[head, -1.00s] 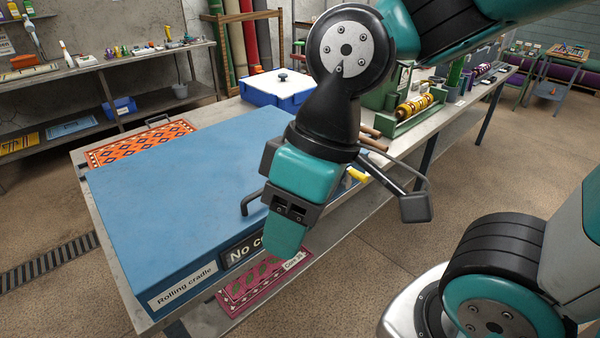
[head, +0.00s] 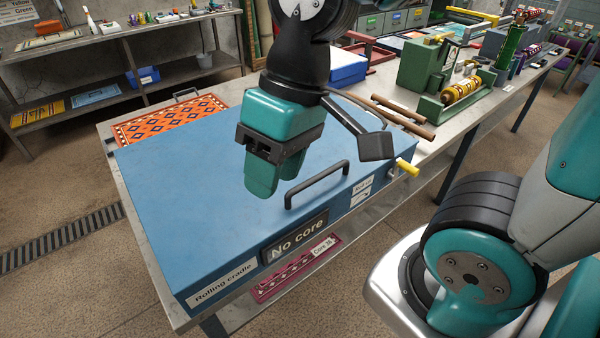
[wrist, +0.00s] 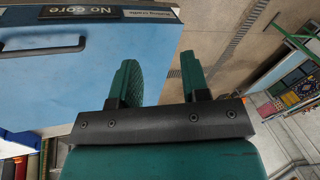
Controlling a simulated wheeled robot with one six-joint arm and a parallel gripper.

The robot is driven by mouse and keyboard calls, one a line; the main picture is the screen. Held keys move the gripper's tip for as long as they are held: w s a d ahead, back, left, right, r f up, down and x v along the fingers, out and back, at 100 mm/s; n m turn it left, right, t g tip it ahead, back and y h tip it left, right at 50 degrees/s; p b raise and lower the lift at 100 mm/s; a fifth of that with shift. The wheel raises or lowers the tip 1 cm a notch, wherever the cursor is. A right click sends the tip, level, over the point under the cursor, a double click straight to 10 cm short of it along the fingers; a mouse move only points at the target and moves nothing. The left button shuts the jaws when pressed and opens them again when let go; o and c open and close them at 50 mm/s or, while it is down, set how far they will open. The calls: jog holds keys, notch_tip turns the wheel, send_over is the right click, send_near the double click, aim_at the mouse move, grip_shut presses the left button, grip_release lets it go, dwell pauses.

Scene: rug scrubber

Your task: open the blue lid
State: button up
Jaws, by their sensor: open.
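The blue lid (head: 190,190) is the broad flat top of a large box labelled "Rolling cradle" and "No core". It lies flat and closed on the bench. A dark bar handle (head: 317,185) stands near its front edge. My gripper (head: 262,190) is open and empty, pointing down above the lid, left of the handle and apart from it in the picture. Its height above the lid is hard to tell. In the wrist view my two green fingers (wrist: 160,78) are spread, with the lid (wrist: 70,85) to the left and part of the handle (wrist: 18,52) at the far left.
A yellow knob (head: 407,167) sticks out at the box's right end. Brown rods (head: 403,118) and a green winding device (head: 455,90) lie beyond it. An orange patterned rug (head: 170,122) lies behind the lid.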

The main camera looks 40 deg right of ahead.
jog(key=w+d+f+m+h, duration=0.1)
jog(key=w+d+m+h, duration=0.1)
jog(key=w+d+m, duration=0.55)
jog(key=m+g+h+b, duration=0.1)
jog(key=m+g+h, duration=0.1)
jog(key=m, duration=1.3)
send_near(321, 173)
jog(key=f, duration=0.3)
jog(key=s+f+p, duration=0.1)
jog(key=f, duration=0.4)
jog(key=shift+s+d+f+p, duration=0.15)
jog(key=shift+s+f+p, duration=0.05)
jog(key=shift+f+p, duration=0.15)
grip_shut()
